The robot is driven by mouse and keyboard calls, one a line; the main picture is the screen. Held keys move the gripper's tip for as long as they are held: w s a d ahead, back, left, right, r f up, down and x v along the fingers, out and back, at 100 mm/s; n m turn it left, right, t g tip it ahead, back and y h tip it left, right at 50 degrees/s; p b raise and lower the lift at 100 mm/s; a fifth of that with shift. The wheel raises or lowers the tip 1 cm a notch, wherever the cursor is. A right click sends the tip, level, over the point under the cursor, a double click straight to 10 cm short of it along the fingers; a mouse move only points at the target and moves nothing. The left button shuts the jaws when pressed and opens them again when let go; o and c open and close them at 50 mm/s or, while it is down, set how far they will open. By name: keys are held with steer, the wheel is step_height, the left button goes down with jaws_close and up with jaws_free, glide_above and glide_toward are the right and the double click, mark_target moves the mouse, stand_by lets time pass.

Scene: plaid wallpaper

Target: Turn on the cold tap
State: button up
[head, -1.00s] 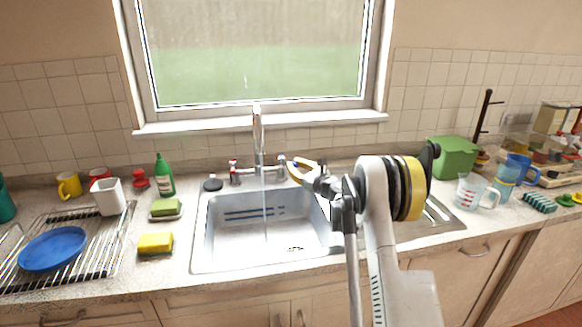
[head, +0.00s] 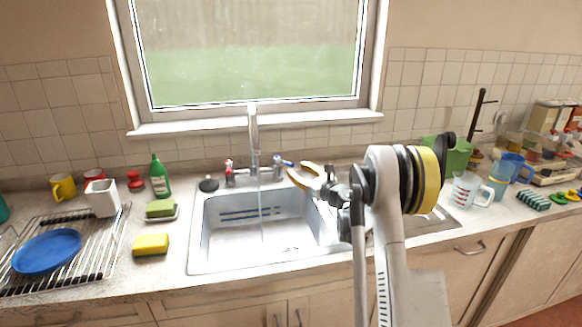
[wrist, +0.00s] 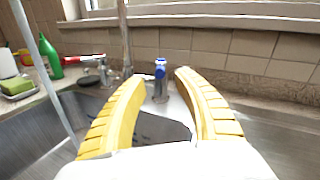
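The cold tap (head: 283,162) has a blue-marked handle and stands right of the spout (head: 254,140) behind the sink. Its handle points to the right in the head view. A thin stream of water (head: 262,215) falls from the spout into the sink. My gripper (head: 303,174), with yellow fingers, is open and empty just right of the tap, apart from it. In the wrist view, the blue top of the cold tap (wrist: 160,68) shows beyond the gap between the fingertips (wrist: 160,82). The red-marked hot tap (head: 229,170) is left of the spout.
The sink (head: 225,245) lies below my gripper. A green bottle (head: 159,176), a soap dish and a yellow sponge (head: 150,245) stand to its left, with a dish rack beyond. A green box (head: 457,156) and measuring jug (head: 466,190) are on the right. The window sill is behind.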

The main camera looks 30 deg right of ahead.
steer(key=s, duration=0.6)
steer(key=shift+s+d, duration=0.25)
steer(key=shift+d, duration=0.1)
steer(key=s+a+r+n+g+y, duration=0.1)
steer(key=s+a+r+n+g, duration=0.2)
steer(key=a, duration=0.4)
steer(key=a+r+n+y, duration=0.1)
steer(key=a+r+n, duration=0.2)
steer(key=a+n, duration=0.35)
steer(key=s+a+r+n+g, duration=0.2)
steer(key=s+a+n+g, duration=0.2)
steer(key=s+a+n, duration=0.55)
steer(key=s+a+f+n+g+h, duration=0.1)
steer(key=s+n, duration=0.3)
steer(key=s, duration=0.4)
steer(key=s+a+f+n+g+h, duration=0.1)
steer(key=s+a+f+n, duration=0.1)
steer(key=s+n, duration=0.3)
steer(key=s+a+f+n+g+h, duration=0.1)
steer(key=s+a+f+n+h, duration=0.1)
steer(key=s, duration=1)
steer(key=shift+s+a+n+g, duration=0.35)
steer(key=shift+a+n, duration=0.4)
steer(key=shift+n, duration=0.45)
